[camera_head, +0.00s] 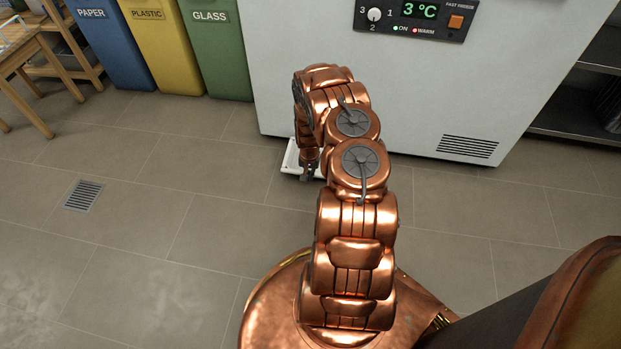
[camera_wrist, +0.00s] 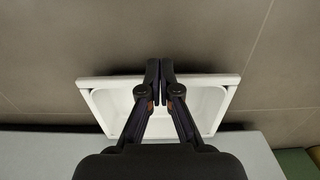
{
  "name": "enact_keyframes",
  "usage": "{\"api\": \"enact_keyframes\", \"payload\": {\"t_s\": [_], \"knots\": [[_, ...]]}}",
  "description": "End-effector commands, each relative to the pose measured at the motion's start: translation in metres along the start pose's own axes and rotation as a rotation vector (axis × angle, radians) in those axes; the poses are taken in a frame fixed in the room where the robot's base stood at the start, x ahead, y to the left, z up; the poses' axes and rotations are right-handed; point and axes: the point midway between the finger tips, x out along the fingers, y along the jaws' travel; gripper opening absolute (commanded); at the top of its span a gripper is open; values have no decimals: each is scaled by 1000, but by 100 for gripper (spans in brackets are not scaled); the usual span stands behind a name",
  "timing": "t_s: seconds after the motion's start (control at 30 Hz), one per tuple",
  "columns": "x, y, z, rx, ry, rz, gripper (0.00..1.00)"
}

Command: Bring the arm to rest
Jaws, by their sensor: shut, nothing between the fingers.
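My arm (camera_head: 345,210) rises from my copper base and bends forward toward the white appliance. Its end points down in the body camera view. My gripper (camera_wrist: 160,66) is shut and empty, with its two dark fingertips together in the wrist view. It is above a white tray (camera_wrist: 86,82) on the floor. I cannot tell the exact height between them. In the body camera view the tray (camera_head: 290,158) is mostly hidden behind my arm, at the foot of the appliance.
The white appliance (camera_head: 300,60) with a control panel (camera_head: 416,20) reading 3 °C stands ahead. Blue (camera_head: 110,45), yellow (camera_head: 165,50) and green (camera_head: 220,55) bins stand to its left. A wooden table (camera_head: 25,65) is far left. A floor drain (camera_head: 83,196) lies in open tiled floor.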

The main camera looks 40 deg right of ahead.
Motion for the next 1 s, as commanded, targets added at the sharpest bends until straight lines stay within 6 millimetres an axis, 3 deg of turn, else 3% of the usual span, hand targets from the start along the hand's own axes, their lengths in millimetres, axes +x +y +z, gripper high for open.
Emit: {"api": "enact_keyframes", "payload": {"t_s": [0.03,0.2,0.67,0.77,1.0], "knots": [[-12,-1,0,0,1,0,0],[-28,1,0,2,0,1,0],[-42,0,0,-4,0,3,0],[-67,-3,0,-20,1,11,0],[-169,-17,9,-93,0,47,0]]}}
